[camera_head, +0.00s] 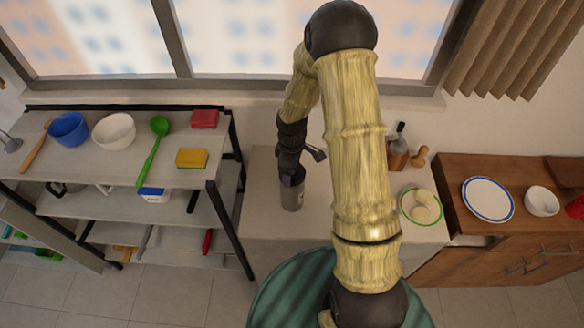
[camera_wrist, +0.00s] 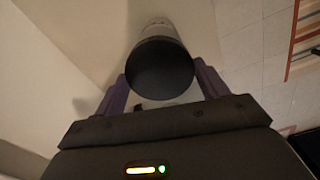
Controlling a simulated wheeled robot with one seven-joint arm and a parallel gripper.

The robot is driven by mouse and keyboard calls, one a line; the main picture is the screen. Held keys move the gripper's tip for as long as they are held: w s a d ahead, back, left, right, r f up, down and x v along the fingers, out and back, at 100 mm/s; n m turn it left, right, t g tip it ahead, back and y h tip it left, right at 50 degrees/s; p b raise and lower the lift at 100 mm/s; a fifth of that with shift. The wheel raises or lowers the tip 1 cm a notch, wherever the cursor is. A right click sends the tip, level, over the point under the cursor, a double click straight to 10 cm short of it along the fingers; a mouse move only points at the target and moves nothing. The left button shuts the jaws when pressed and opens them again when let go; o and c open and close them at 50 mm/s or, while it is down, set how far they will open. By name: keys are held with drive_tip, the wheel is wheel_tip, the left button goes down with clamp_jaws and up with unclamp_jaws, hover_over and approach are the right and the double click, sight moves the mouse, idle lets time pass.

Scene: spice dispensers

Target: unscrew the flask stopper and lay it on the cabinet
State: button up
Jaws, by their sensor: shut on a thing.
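The flask (camera_head: 292,195) is a grey metallic cylinder standing upright on the white cabinet (camera_head: 270,226), near its left side. My gripper (camera_head: 291,174) points down at the top of the flask and hides most of it in the head view. In the wrist view, the dark round stopper (camera_wrist: 160,68) lies between the two purple fingers of my gripper (camera_wrist: 161,80), which are shut on it from both sides. A pale part of the flask shows beyond the stopper. I cannot tell whether the stopper is loose.
A shelf (camera_head: 80,190) with bowls and sponges is on the left. A wooden cabinet (camera_head: 465,238) is on the right. The cabinet's front left looks clear.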

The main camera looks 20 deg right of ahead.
drive_tip(key=n+p, duration=0.2)
drive_tip(key=n, duration=0.2)
drive_tip(key=shift+r, duration=0.15)
drive_tip(key=n+p, duration=0.2)
drive_tip(key=n, duration=0.3)
drive_tip(key=n+p, duration=0.3)
drive_tip(key=n, duration=0.1)
drive_tip(key=shift+r+n, duration=0.1)
drive_tip(key=shift+n, duration=0.3)
drive_tip(key=n+p, duration=0.2)
drive_tip(key=n, duration=0.1)
drive_tip(key=shift+n, duration=0.4)
drive_tip(key=shift+n+p, duration=0.3)
drive_tip(key=o, duration=0.8)
drive_tip(key=shift+o, duration=0.2)
